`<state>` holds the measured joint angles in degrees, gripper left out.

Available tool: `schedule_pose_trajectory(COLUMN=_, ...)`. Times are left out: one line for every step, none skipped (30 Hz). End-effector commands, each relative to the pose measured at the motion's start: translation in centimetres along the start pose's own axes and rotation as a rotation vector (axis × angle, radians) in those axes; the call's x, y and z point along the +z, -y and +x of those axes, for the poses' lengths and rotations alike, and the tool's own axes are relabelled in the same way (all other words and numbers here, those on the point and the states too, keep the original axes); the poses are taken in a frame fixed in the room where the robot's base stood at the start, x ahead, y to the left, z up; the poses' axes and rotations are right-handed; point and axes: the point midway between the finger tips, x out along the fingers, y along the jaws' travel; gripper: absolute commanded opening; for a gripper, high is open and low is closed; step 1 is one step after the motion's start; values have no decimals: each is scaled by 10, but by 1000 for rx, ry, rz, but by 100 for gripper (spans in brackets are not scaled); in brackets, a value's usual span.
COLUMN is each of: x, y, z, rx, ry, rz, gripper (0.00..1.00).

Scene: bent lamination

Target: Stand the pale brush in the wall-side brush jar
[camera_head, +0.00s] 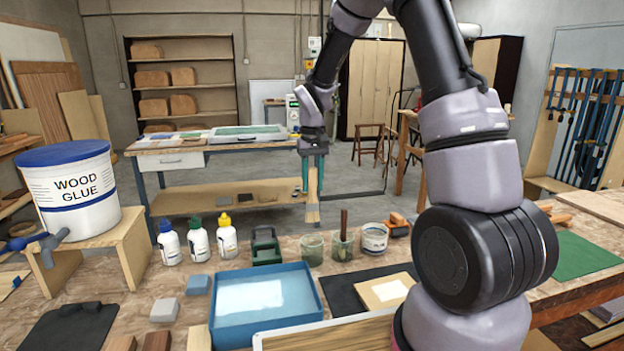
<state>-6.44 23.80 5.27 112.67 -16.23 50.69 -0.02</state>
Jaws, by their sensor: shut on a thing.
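My gripper (312,174), with teal fingers, points down and is shut on the pale brush (313,205). The brush hangs upright below the fingers, its wider end down. Two greenish glass jars stand side by side on the bench. The left jar (313,250) looks empty and lies just below the brush in the picture, with a small gap between them. The right jar (343,250) holds a dark brown handle (344,222) standing upright. I cannot tell from this view alone how the brush lines up in depth with either jar.
A white tub (374,238) and an orange tool (398,224) stand right of the jars. A dark green caddy (265,246) and several glue bottles (198,240) stand left. A blue tray (220,333) and a dark mat (345,293) lie in front.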

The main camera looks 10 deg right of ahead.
Motion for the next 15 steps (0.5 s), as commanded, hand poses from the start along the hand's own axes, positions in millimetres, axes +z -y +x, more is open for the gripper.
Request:
schedule_pose_trajectory(x=0, y=0, z=4, rx=0, ry=1, rz=0, gripper=0)
schedule_pose_trajectory(x=0, y=0, z=7, rx=0, ry=1, rz=0, gripper=0)
schedule_pose_trajectory(x=0, y=0, z=10, rx=0, ry=1, rz=1, gripper=0)
schedule_pose_trajectory(x=0, y=0, z=12, rx=0, ry=2, rz=1, gripper=0)
schedule_pose_trajectory(x=0, y=0, z=15, rx=0, ry=1, rz=0, gripper=0)
schedule_pose_trajectory(x=0, y=0, z=18, rx=0, ry=1, rz=0, gripper=0)
schedule_pose_trajectory(x=0, y=0, z=21, rx=0, ry=1, rz=0, gripper=0)
schedule_pose_trajectory(x=0, y=0, z=23, rx=0, ry=1, rz=1, gripper=0)
schedule_pose_trajectory(x=0, y=0, z=26, rx=0, ry=1, rz=1, gripper=0)
schedule_pose_trajectory(x=0, y=0, z=28, rx=0, ry=0, rz=1, gripper=0)
schedule_pose_trajectory(x=0, y=0, z=31, rx=0, ry=1, rz=1, gripper=0)
schedule_pose_trajectory(x=0, y=0, z=34, rx=0, ry=2, rz=2, gripper=0)
schedule_pose_trajectory(x=0, y=0, z=37, rx=0, ry=2, rz=2, gripper=0)
schedule_pose_trajectory(x=0, y=0, z=39, rx=0, ry=1, rz=1, gripper=0)
schedule_pose_trajectory(x=0, y=0, z=42, rx=0, ry=1, rz=1, gripper=0)
